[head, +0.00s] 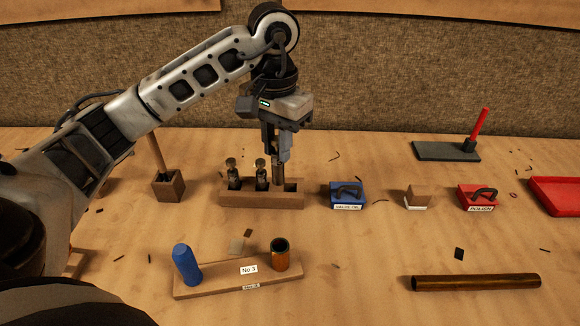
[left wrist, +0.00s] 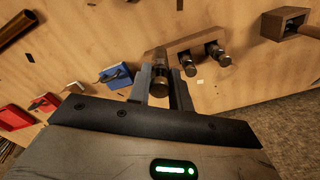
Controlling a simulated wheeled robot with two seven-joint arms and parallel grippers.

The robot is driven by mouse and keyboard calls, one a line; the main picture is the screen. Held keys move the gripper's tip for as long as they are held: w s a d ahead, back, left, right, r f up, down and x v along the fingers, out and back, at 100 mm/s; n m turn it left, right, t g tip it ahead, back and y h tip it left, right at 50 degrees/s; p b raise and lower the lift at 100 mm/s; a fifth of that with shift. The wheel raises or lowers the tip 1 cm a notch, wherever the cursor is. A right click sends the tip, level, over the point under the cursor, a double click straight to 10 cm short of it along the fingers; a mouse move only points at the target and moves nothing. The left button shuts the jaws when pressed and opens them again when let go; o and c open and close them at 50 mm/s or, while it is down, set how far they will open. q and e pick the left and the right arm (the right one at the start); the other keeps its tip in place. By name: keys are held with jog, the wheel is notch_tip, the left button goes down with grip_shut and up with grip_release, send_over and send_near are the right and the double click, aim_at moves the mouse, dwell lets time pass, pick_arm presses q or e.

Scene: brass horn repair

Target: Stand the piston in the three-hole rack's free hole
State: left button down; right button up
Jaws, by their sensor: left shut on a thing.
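My left gripper (head: 278,158) is shut on the piston (head: 278,176), a grey metal cylinder held roughly upright. The piston also shows between the fingers in the left wrist view (left wrist: 159,88). The wooden three-hole rack (head: 262,200) stands just below the gripper. Two other pistons (head: 233,176) (head: 261,175) stand in its left and middle holes. The free hole (head: 291,187) is a dark opening at the right end, and the held piston's lower end appears just left of it. Whether the piston touches the rack I cannot tell. My right gripper is not in view.
A blue valve-oil block (head: 347,193) is close right of the rack, and a wooden holder (head: 168,187) is to its left. A board marked No 3 (head: 220,282) lies in front. A brass tube (head: 475,282) lies front right.

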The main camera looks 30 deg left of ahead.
pick_arm(q)
jog(key=w+f, duration=0.2)
jog(key=f, duration=0.1)
jog(key=w+f+p, duration=0.1)
jog(key=f, duration=0.2)
jog(key=w+a+f, duration=0.1)
jog(key=w+f, duration=0.1)
jog(key=f, duration=0.1)
jog(key=shift+w+f+p, duration=0.1)
jog(key=shift+w+p, duration=0.25)
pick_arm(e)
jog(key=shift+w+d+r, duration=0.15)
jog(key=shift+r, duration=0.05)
pick_arm(q)
jog(key=shift+f, duration=0.1)
